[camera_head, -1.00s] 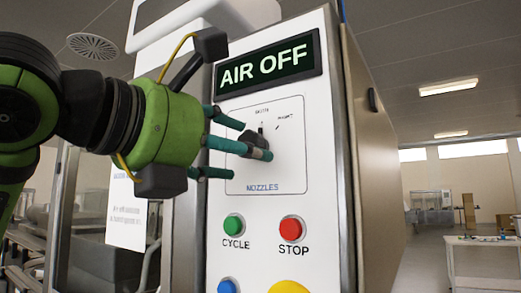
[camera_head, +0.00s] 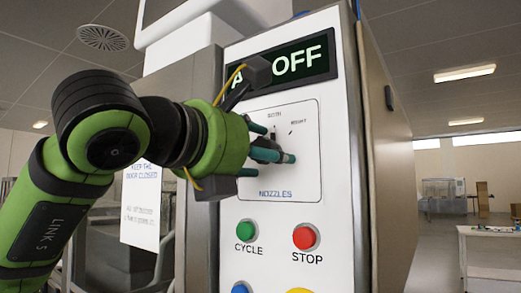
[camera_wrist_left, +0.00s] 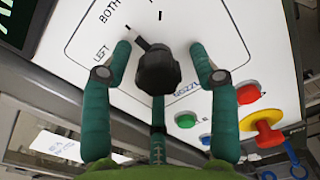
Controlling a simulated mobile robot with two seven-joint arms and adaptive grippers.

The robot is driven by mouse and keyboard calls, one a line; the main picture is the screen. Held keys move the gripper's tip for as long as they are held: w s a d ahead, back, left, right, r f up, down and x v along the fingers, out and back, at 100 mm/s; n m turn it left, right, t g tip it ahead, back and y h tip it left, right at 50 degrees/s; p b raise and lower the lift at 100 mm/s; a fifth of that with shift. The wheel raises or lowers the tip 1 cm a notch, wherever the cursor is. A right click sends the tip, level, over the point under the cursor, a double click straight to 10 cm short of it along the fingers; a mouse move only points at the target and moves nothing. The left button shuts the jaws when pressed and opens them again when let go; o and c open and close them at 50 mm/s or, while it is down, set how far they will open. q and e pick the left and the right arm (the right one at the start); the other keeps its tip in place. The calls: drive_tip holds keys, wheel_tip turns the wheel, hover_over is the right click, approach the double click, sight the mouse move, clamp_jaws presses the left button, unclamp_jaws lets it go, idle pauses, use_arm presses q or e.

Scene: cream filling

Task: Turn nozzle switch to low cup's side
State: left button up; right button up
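The nozzle switch is a black knob (camera_wrist_left: 160,72) on the white control panel. Its pointer tilts toward the upper left in the left wrist view, between the words LEFT and BOTH. My left gripper (camera_wrist_left: 158,48) is open around the knob, with teal fingers on both sides and a third finger below. Gaps show between the knob and the side fingers. In the head view my left gripper (camera_head: 280,150) reaches the panel from the left and hides much of the knob. My right gripper is not in view.
Below the switch are a green CYCLE button (camera_head: 247,230) and a red STOP button (camera_head: 305,237). A yellow-based red button (camera_wrist_left: 262,130) sits nearby. A display (camera_head: 285,65), partly covered by my gripper, reads OFF. A white table (camera_head: 490,233) stands far right.

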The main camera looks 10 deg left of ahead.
use_arm(q)
drive_tip(key=c, duration=1)
drive_tip(key=shift+d, duration=0.1)
drive_tip(key=shift+f, duration=0.2)
